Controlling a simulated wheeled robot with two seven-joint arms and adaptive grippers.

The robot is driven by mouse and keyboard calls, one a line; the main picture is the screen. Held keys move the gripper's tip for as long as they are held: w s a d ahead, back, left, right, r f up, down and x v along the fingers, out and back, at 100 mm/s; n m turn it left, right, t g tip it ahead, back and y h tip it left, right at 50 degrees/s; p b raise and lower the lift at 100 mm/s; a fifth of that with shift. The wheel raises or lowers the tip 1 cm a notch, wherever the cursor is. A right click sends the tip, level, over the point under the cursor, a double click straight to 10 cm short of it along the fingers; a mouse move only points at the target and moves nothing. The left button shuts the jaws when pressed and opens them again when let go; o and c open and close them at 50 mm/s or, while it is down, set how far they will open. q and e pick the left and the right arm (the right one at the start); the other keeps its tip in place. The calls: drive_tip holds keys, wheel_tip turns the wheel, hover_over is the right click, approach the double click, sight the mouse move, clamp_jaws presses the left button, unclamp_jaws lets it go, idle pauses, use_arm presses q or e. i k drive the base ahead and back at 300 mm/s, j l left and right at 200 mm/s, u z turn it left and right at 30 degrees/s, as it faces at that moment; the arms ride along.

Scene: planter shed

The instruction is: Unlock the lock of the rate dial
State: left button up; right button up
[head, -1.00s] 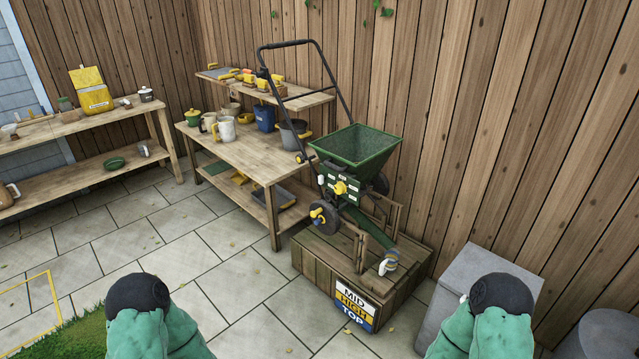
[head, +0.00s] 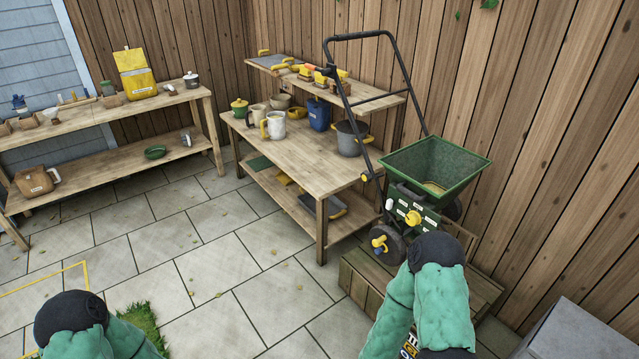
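The green spreader (head: 435,170) stands on a wooden platform in the right half of the head view, with its black handle rising behind it. Below its hopper is a dark green panel (head: 402,200) with small white labels and a yellow knob (head: 413,217), which looks like the rate dial. The lock is too small to tell apart. My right arm covers the spreader's lower right. Both my arms show in green sleeves with black caps, but neither gripper is in view.
The wooden platform (head: 365,285) is partly behind my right arm. A workbench (head: 300,165) with pots and mugs stands just left of the spreader. Another bench (head: 110,112) is at the far left. A grey box (head: 575,335) is at bottom right. The paved floor (head: 215,255) is open.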

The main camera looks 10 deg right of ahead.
sight(390, 202)
drive_tip(key=i+j, duration=0.1)
drive_tip(key=i, duration=0.45)
drive_tip(key=i+j, duration=0.15)
drive_tip(key=i, duration=0.45)
drive_tip(key=i+j+z, duration=0.1)
drive_tip(key=i, duration=0.45)
